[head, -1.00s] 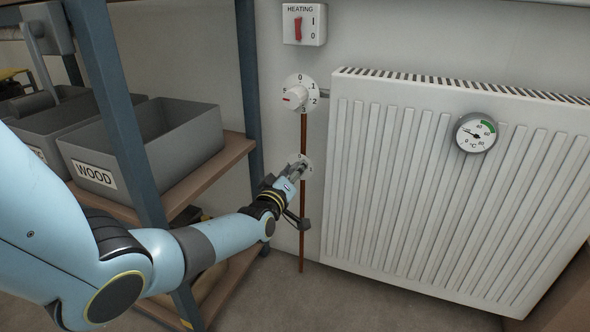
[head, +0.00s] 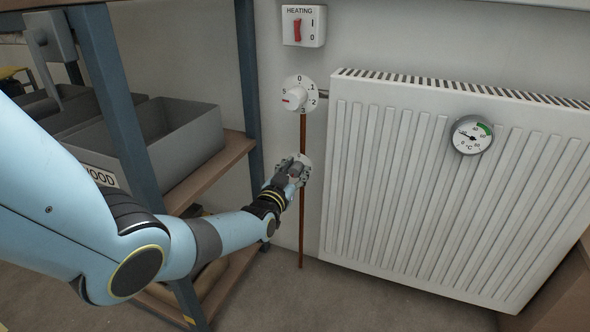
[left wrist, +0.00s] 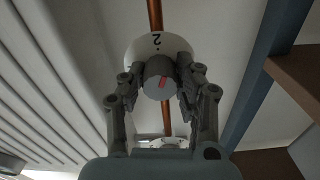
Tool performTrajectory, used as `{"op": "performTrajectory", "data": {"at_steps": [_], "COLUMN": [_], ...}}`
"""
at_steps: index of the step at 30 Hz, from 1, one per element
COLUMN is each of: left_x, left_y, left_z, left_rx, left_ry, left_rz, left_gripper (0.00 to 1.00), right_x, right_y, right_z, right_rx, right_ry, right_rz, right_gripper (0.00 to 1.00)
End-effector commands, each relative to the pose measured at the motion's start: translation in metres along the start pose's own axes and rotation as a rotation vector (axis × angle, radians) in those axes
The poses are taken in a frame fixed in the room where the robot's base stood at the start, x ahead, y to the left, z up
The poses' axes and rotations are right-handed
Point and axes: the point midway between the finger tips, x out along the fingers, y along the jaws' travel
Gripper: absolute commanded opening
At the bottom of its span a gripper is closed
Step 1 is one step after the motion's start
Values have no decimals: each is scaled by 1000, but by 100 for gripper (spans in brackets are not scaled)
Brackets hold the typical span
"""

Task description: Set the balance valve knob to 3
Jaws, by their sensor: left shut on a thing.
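The balance valve is the lower dial on the copper pipe, a white disc (head: 306,160) below the upper dial. Its round grey knob (left wrist: 158,80) has a red mark on its face in the left wrist view. The mark slants, with one end toward the upper right. A figure 2 shows on the disc (left wrist: 156,42) above the knob there; the other figures are hidden by the fingers. My left gripper (head: 296,168) is shut on the knob, one finger on each side, as the left wrist view (left wrist: 159,82) also shows. My right gripper is out of view.
The upper dial (head: 297,95) with a red pointer sits above, under the heating switch (head: 303,25). A white radiator (head: 430,190) with a gauge (head: 468,134) stands close right. A shelf with grey bins (head: 150,150) stands left. The copper pipe (head: 302,225) runs down the wall.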

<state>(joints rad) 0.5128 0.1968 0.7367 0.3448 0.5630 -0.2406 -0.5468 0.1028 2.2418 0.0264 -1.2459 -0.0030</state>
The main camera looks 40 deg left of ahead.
Motion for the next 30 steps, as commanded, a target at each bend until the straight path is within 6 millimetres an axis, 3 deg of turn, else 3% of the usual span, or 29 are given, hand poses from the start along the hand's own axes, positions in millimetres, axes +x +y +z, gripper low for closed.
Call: {"op": "performTrajectory", "data": {"at_steps": [30], "left_x": [-2], "left_y": [2], "left_z": [4], "left_rx": [944], "left_ry": [-7], "left_rz": [5], "left_gripper": [0], "right_x": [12], "right_y": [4], "right_z": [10], "right_rx": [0], "right_ry": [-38], "right_rz": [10], "right_gripper": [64]}}
